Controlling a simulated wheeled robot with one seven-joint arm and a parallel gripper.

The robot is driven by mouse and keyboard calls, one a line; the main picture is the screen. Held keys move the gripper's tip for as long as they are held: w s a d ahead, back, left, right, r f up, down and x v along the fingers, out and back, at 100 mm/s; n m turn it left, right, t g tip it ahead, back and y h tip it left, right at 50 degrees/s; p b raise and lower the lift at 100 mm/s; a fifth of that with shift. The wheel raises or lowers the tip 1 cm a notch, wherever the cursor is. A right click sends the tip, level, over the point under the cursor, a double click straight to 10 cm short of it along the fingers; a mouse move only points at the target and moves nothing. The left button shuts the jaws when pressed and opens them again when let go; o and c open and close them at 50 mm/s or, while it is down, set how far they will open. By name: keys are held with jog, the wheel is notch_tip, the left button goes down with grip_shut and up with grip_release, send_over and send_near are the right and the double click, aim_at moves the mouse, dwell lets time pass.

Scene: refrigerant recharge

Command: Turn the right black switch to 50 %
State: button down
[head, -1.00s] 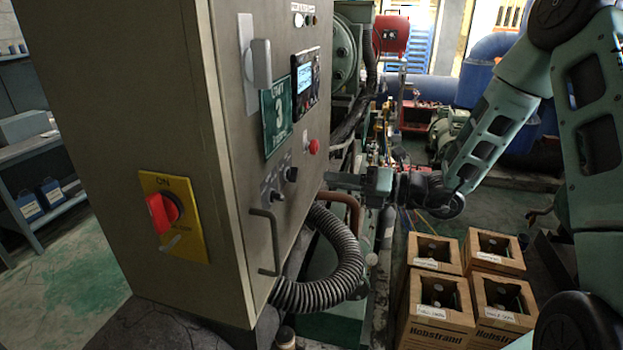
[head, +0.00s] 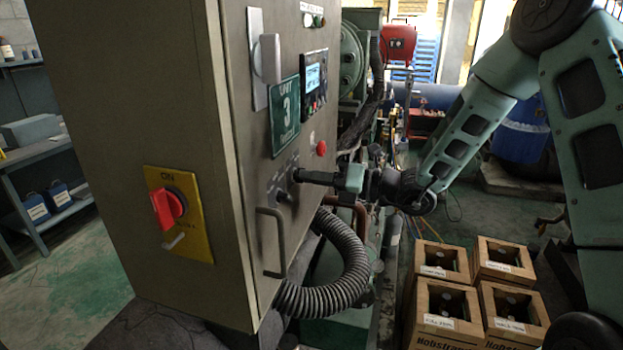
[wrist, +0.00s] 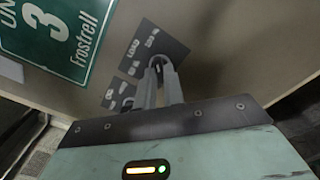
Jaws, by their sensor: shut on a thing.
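The right black switch (head: 295,175) is on the side face of the grey cabinet, up and right of the left black switch (head: 282,195). My gripper (head: 303,176) reaches in from the right and is shut on the right switch. In the wrist view my gripper's two fingers (wrist: 160,68) meet the dark label plate (wrist: 178,50) with the switch between them. The fingers hide most of the switch, so I cannot read its setting.
A green "3" sign (head: 285,115), a display (head: 313,84) and a red button (head: 321,148) are above the switches. A cabinet handle (head: 270,242) and a ribbed hose (head: 345,275) are below. A red rotary switch (head: 168,207) is on the front face.

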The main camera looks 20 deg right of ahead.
jog(key=shift+f+n+b, duration=0.1)
jog(key=shift+n+b, duration=1.55)
jog(key=shift+n, duration=0.35)
jog(key=shift+n+b, duration=0.6)
jog(key=shift+b, duration=0.35)
jog(key=shift+d+n+b, duration=0.1)
jog(key=shift+n+b, duration=1.4)
jog(key=shift+b, duration=0.25)
jog(key=shift+n+b, duration=1.9)
jog(key=shift+b, duration=0.8)
jog(key=shift+r+n+b, duration=0.2)
jog(key=shift+n+b, duration=0.3)
jog(key=shift+b, duration=0.25)
